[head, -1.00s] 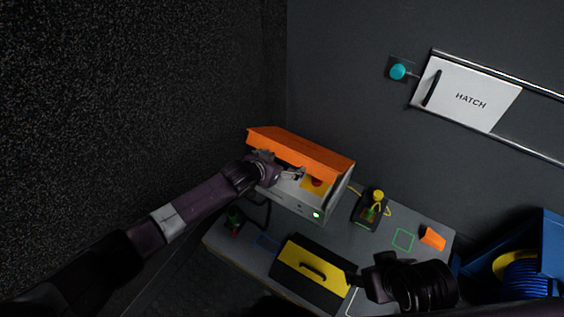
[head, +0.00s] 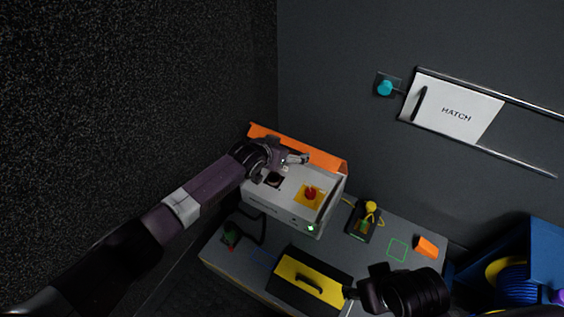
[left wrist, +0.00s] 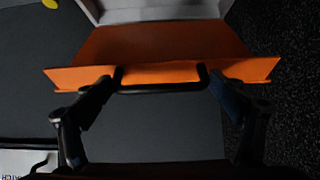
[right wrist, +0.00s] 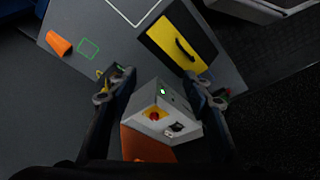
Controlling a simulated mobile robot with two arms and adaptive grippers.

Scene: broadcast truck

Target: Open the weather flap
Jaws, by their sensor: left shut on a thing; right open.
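The orange weather flap (head: 325,158) is swung up at the back edge of the grey box (head: 285,218), and the box face below it is uncovered. A red button on a yellow plate (head: 311,193) shows there, with a dark socket to its left. My left gripper (head: 299,159) is at the flap. In the left wrist view its fingers (left wrist: 160,84) are on the ends of the flap's black handle (left wrist: 160,89). My right gripper (head: 351,292) is open over the front of the table. The right wrist view shows the box (right wrist: 152,112) beyond its spread, empty fingers (right wrist: 155,80).
On the table (head: 375,262) are a yellow-topped black case (head: 300,285), a small yellow-knobbed device (head: 364,222) and an orange block (head: 427,247). A hatch panel (head: 452,108) and teal knob (head: 385,88) are on the wall. Blue bins stand at right.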

